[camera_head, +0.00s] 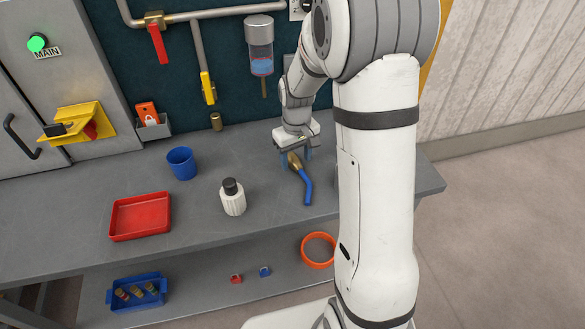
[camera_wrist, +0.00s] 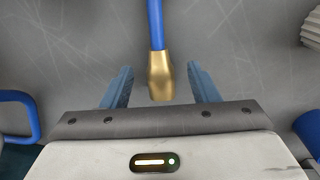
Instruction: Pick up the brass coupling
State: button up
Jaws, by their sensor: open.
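The brass coupling (camera_wrist: 161,75) is on the end of a blue hose (camera_wrist: 155,24) over the grey bench. In the head view the brass coupling (camera_head: 294,161) is beside my gripper, partly hidden, and the blue hose (camera_head: 308,189) runs towards the bench's front edge. My gripper (camera_head: 296,153) is low over the bench. In the wrist view my gripper (camera_wrist: 160,72) is open, with one blue finger on each side of the coupling and a visible gap on both sides. The frames do not clearly show the height between fingers and coupling.
A white bottle (camera_head: 233,200), blue cup (camera_head: 181,163) and red tray (camera_head: 141,216) stand left of the hose. The lower shelf holds a blue bin (camera_head: 138,293) and an orange ring (camera_head: 318,250). A sight glass (camera_head: 260,50) hangs behind. Bare bench separates the bottle and hose.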

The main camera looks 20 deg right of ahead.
jog(key=shift+f, duration=0.75)
jog(key=shift+c, duration=0.5)
jog(key=c, duration=0.9)
